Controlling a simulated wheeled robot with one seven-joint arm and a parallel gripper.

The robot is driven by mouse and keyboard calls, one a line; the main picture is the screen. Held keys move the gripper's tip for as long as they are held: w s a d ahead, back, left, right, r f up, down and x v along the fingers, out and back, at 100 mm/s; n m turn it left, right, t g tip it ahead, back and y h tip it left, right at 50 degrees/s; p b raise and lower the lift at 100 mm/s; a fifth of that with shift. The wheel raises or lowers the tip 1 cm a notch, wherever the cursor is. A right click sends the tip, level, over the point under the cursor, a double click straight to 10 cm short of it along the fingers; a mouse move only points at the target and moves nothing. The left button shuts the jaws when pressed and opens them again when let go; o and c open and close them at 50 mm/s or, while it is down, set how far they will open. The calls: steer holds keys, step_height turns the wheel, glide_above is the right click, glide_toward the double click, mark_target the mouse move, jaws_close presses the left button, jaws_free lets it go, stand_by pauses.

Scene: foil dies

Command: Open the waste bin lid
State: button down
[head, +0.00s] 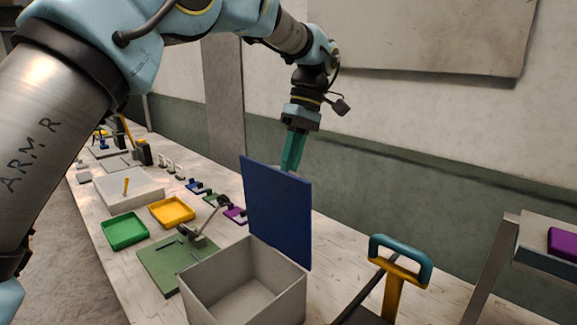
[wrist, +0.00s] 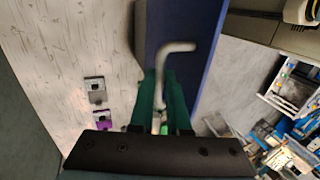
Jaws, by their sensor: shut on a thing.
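The waste bin (head: 190,290) is a light grey open-topped box on the bench, and its inside looks empty. Its blue lid (head: 278,215) stands roughly upright at the back edge of the bin, so the opening is uncovered. My gripper (head: 291,168) has teal fingers and is at the far side of the lid, near its top edge. In the wrist view my gripper (wrist: 161,95) is shut on the bent grey lid handle (wrist: 175,47), beside the blue lid (wrist: 207,45). In the head view the lid hides the handle and my fingertips.
A green plate with a small clamp-like device (head: 165,265) lies left of the bin. Green (head: 125,231) and yellow (head: 172,212) trays and several small coloured blocks are farther back. A yellow stand with a blue-green handle (head: 400,262) is to the right. The wall is close behind.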

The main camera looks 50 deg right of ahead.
steer(key=c, duration=0.9)
jaws_free()
steer(key=shift+f, duration=0.15)
steer(key=shift+b+v, duration=0.5)
steer(key=shift+v, duration=3.3)
steer(key=shift+c, duration=0.2)
